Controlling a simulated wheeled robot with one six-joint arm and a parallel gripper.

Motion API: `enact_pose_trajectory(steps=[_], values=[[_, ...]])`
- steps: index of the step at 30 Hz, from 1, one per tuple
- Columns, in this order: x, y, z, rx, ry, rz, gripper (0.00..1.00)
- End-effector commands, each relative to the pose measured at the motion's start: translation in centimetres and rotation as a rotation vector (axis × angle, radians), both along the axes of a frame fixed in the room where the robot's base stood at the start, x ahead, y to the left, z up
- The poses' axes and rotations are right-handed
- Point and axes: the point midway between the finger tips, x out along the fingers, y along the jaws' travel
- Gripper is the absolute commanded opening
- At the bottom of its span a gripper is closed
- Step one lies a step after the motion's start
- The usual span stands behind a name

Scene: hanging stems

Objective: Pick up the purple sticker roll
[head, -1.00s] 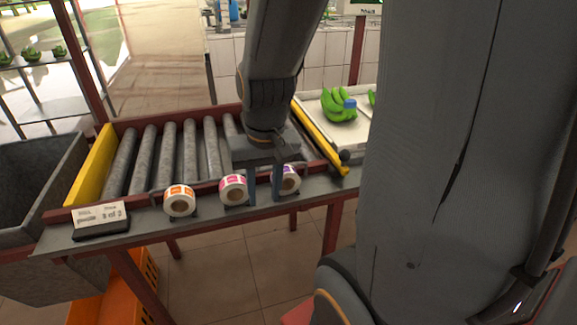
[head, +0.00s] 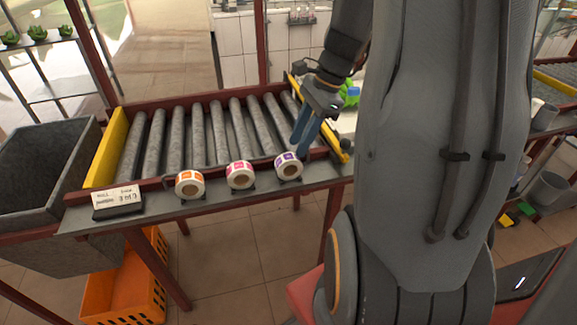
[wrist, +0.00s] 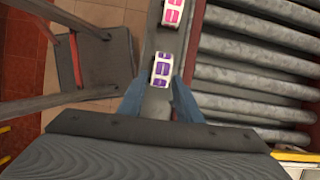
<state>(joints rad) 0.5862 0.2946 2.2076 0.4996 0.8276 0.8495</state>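The purple sticker roll (head: 288,166) is a white roll with purple labels, the rightmost of three rolls on the ledge in front of the roller conveyor. In the wrist view the purple roll (wrist: 161,70) lies just beyond and between my fingertips. My gripper (head: 305,142) is open and empty, its blue fingers behind and a little right of the roll in the head view. In the wrist view my gripper (wrist: 156,98) has its two fingers spread apart. I cannot tell the exact height gap to the roll.
A pink roll (head: 240,175) and an orange roll (head: 190,185) stand to the left on the same ledge. A small sign (head: 117,199) is at the ledge's left end. The roller conveyor (head: 205,133) lies behind, and a grey bin (head: 40,165) stands left.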

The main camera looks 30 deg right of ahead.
Motion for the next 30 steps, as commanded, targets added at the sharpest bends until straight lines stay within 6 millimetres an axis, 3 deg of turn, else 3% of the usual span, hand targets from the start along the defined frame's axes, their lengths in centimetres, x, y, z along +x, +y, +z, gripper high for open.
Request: enact_pose_trajectory(steps=[11, 21, 30], values=[[0.4, 0.9, -2.7, 0.018, 0.010, -0.038, 0.31], [1.0, 2.6, -6.4, 0.017, 0.010, -0.037, 0.31], [1.1, 2.8, -7.0, 0.015, 0.008, -0.036, 0.31]])
